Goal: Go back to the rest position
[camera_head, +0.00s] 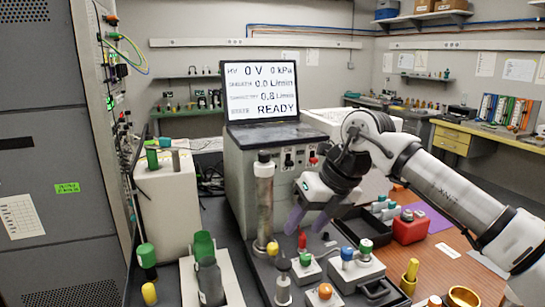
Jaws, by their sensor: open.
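My gripper (307,221) hangs at the centre of the view, at the end of my white and black arm that reaches in from the right. Its two purple fingers point down and stand apart, with nothing seen between them. It is in front of the grey classifier cabinet (237,175), to the right of the upright metal column (264,205). A red-topped part (302,241) shows just below the fingers; I cannot tell the exact gap.
A screen (260,93) reading READY stands on the cabinet. Blocks with green (306,259), blue (347,253) and orange (325,291) knobs crowd the area below my gripper. A black tray (357,226), a red holder (410,229) and a brass bowl (463,297) are at right.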

